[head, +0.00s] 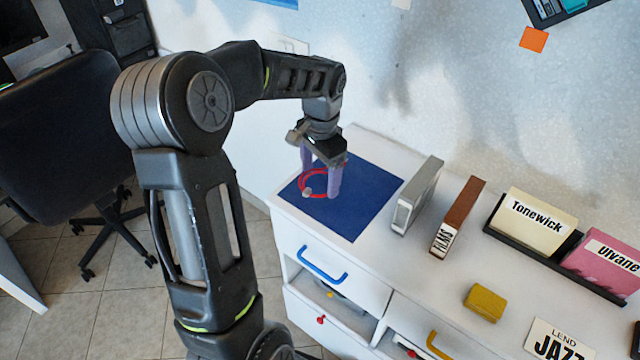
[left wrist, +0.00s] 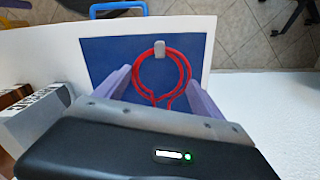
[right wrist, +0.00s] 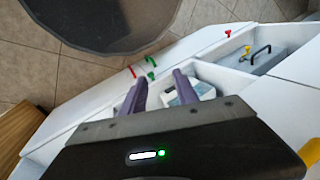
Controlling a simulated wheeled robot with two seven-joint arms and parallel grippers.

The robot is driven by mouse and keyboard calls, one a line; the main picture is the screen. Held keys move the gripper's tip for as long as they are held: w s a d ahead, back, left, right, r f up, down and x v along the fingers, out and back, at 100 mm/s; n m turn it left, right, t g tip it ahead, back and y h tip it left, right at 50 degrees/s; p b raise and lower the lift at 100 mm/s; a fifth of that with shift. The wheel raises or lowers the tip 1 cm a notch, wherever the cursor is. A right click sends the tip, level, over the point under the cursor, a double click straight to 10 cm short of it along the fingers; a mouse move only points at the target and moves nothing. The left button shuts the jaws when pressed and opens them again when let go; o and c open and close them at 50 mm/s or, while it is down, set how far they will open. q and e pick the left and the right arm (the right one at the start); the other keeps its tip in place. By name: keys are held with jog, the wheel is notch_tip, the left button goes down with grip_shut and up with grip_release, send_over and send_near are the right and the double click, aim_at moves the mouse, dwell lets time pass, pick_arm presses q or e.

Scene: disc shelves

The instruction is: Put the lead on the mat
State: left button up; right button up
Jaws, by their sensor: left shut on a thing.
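The lead is a red looped cord (head: 306,175) with a grey end piece. My left gripper (head: 321,186) is shut on the lead, over the dark blue mat (head: 362,208) on the left end of the white cabinet top. In the left wrist view, the red loop (left wrist: 163,72) lies between the purple fingers, with the mat (left wrist: 100,60) behind it. I cannot tell whether the lead touches the mat. My right gripper (right wrist: 160,88) shows in the right wrist view, its fingers apart and empty, above open drawers.
A grey box file (head: 417,197) and a brown "FILMS" file (head: 457,218) stand right of the mat. Farther right are a yellow block (head: 485,302), a "JAZZ" card (head: 560,343) and a dark rack with a cream "Tonewick" card (head: 535,220). An office chair (head: 70,130) stands at left.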

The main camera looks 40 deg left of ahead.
aim_at(320, 179)
pick_arm(q)
jog(key=shift+f, duration=1.85)
jog(key=shift+f, duration=0.15)
jog(key=o, duration=1.4)
notch_tip(320, 179, up, 12)
jog(key=shift+w+r, duration=0.15)
jog(key=shift+r, duration=0.05)
